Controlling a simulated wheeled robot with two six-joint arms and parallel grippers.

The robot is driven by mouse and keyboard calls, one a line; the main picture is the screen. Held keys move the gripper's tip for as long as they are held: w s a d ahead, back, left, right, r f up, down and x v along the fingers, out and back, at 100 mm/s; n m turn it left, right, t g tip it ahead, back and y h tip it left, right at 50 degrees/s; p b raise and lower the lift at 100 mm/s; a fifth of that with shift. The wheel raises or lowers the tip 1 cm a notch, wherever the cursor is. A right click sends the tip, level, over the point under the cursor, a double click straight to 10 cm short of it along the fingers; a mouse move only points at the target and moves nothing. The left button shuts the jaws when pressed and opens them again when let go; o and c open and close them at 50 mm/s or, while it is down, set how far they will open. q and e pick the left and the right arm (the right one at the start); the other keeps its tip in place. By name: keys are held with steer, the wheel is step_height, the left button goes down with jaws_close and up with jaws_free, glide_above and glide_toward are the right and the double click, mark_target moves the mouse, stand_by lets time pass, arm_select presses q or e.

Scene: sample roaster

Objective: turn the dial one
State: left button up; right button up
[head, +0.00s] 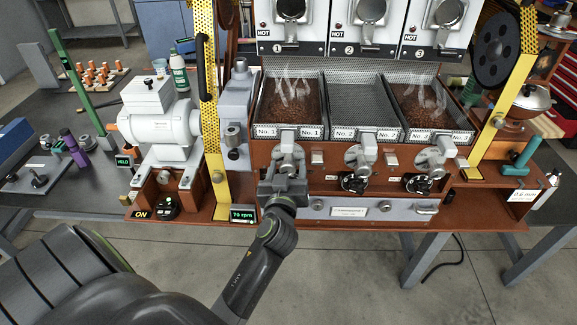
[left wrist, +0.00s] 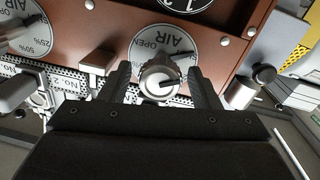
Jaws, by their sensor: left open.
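The first dial (head: 288,150), a round plate with a silver knob, sits on the brown front panel below the tray labelled No. 1. In the left wrist view the knob (left wrist: 160,78) stands on a white plate (left wrist: 178,45) marked AIR and OPEN, seen upside down. My left gripper (head: 285,182) is in front of this dial. Its two dark fingers are open, one on each side of the knob. I cannot tell whether they touch it. The gripper hides the panel just below the dial. My right gripper is not in view.
Two similar dials (head: 362,156) and (head: 432,160) sit to the right, with black knobs (head: 353,182) below. A yellow upright (head: 210,120) stands close on the left. A grey drawer front (head: 395,210) runs below.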

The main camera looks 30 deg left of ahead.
arm_select(q)
steer(key=shift+c, duration=0.5)
steer(key=c, duration=0.9)
